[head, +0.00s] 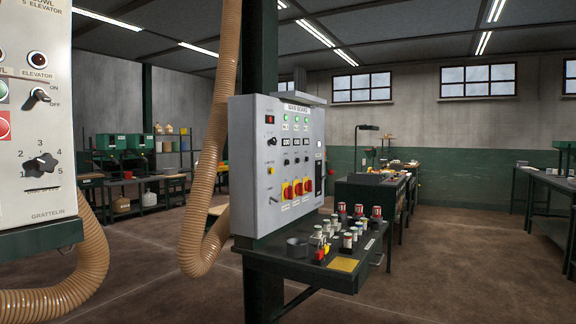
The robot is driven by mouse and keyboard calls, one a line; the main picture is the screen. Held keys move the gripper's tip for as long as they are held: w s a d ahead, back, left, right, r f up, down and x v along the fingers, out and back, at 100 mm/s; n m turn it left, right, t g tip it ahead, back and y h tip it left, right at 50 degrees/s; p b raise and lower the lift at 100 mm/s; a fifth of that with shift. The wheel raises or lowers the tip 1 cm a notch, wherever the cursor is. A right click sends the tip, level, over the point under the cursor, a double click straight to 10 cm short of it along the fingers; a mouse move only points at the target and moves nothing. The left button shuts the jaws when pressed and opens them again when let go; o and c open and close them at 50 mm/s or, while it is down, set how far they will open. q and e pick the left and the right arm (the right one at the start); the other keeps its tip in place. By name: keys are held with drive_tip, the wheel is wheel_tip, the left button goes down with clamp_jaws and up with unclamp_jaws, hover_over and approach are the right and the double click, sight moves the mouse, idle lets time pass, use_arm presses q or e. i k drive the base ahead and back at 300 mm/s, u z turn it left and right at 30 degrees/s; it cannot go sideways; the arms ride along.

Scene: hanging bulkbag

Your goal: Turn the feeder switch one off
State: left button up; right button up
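A grey control board (277,165) stands on a dark green post in the middle of the head view, seen at an angle. At the left edge, a nearer pale control box (35,120) is cut off by the frame. It has a toggle switch (38,97) between ON and OFF marks, below an ELEVATOR label, and a black dial (40,165) numbered 1 to 5. I cannot read which switch is feeder switch one. Neither gripper is in view.
A ribbed tan hose (205,190) hangs left of the board; another (75,285) curves below the pale box. Workbenches stand behind. The floor at right front is clear.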

sight(288, 192)
drive_tip(key=z, duration=0.35)
drive_tip(key=i, duration=0.45)
drive_tip(key=z, duration=0.85)
drive_tip(key=i, duration=1.1)
drive_tip(key=u, duration=0.7)
drive_tip(key=i, duration=0.95)
drive_tip(key=u, duration=0.8)
